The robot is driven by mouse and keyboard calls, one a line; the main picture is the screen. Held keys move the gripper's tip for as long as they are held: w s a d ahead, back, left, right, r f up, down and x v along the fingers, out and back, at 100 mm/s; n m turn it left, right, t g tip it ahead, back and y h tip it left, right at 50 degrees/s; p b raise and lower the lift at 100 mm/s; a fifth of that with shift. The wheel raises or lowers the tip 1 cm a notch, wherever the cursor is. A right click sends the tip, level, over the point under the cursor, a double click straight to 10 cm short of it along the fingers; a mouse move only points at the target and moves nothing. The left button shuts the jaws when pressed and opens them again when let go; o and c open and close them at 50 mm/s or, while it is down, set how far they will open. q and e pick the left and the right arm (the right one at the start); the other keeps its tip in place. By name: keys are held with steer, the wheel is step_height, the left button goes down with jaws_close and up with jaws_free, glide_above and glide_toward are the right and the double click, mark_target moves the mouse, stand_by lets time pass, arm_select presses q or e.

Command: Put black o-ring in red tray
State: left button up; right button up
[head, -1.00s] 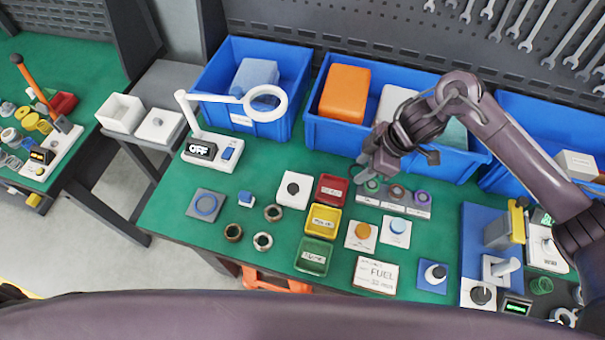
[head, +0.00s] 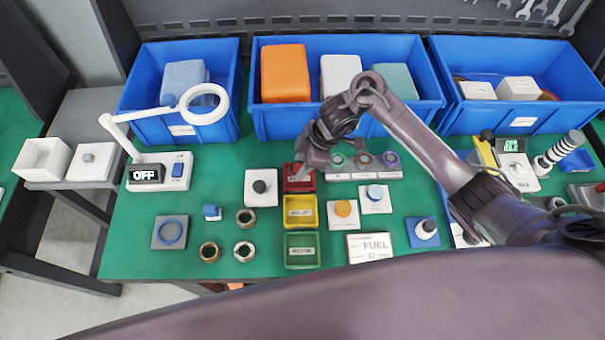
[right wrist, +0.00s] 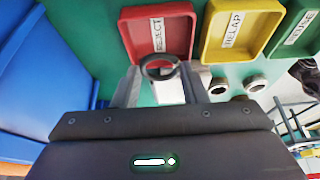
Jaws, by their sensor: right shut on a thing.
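The black o-ring (right wrist: 159,67) is held between the fingertips of my right gripper (right wrist: 158,72) in the right wrist view. The red tray (head: 300,187), labelled REJECT, is at the back of a column of three trays; it also shows in the right wrist view (right wrist: 178,28). In the head view my right gripper (head: 296,171) is over the red tray's left part and hides some of it. In the right wrist view the o-ring overlaps the tray's near rim; its height above the tray is unclear. My left gripper is not in view.
A yellow tray (head: 300,223) and a green tray (head: 302,262) stand in front of the red one. A white block with a black knob (head: 260,187) is close on the left, and a ring holder (head: 363,173) on the right. Blue bins (head: 345,122) line the back.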

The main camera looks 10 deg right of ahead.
step_height(320, 180, down, 5)
steer(key=shift+s+r, duration=0.1)
stand_by(0.3)
steer(key=shift+f, duration=0.2)
steer(key=shift+f, duration=0.15)
steer(key=o, duration=0.7)
steer(key=shift+o, duration=0.2)
